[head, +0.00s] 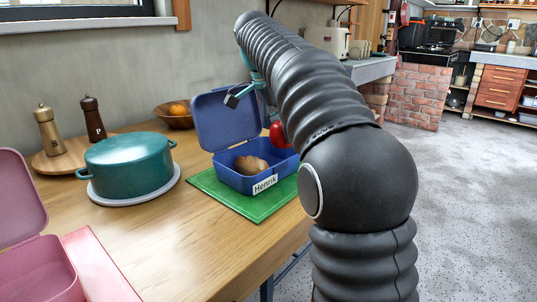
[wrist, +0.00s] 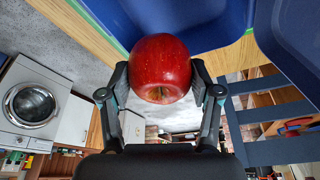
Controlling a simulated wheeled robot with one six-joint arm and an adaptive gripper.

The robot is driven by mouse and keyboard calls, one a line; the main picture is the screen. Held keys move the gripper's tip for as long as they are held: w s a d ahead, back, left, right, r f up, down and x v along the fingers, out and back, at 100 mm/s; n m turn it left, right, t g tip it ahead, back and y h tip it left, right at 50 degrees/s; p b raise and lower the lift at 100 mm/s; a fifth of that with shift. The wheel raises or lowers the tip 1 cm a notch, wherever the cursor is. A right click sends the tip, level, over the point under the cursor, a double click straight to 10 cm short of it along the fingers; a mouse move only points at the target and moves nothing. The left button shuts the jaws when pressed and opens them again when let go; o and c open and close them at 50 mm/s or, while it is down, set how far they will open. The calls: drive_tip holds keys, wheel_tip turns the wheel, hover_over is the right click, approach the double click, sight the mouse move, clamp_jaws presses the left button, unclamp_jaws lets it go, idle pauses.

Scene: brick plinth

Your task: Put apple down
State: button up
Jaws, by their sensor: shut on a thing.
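The red apple (wrist: 160,62) is held between the two fingers of my gripper (wrist: 160,80) in the wrist view. In the head view the apple (head: 278,134) shows at the right side of an open blue lunch box (head: 232,183) labelled "Henrik"; my arm partly hides it. I cannot tell whether the apple touches the box. A brown, bread-like item (head: 251,164) lies inside the box.
The box stands on a green mat (head: 222,199) on a wooden table. A teal pot (head: 128,162), two mills on a round board (head: 52,161), a bowl with orange fruit (head: 176,119) and an open pink box (head: 40,268) stand left of it. Bare table lies in front.

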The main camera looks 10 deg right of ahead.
drive_tip(key=a+f, duration=0.1)
drive_tip(key=w+a+f, duration=0.1)
drive_tip(key=shift+a, duration=0.4)
drive_tip(key=shift+f+b, duration=0.7)
drive_tip(key=shift+f, duration=1.25)
drive_tip(key=shift+f, duration=0.15)
drive_tip(key=o, duration=1.3)
drive_tip(key=p+v, duration=0.4)
drive_tip(key=v, duration=0.8)
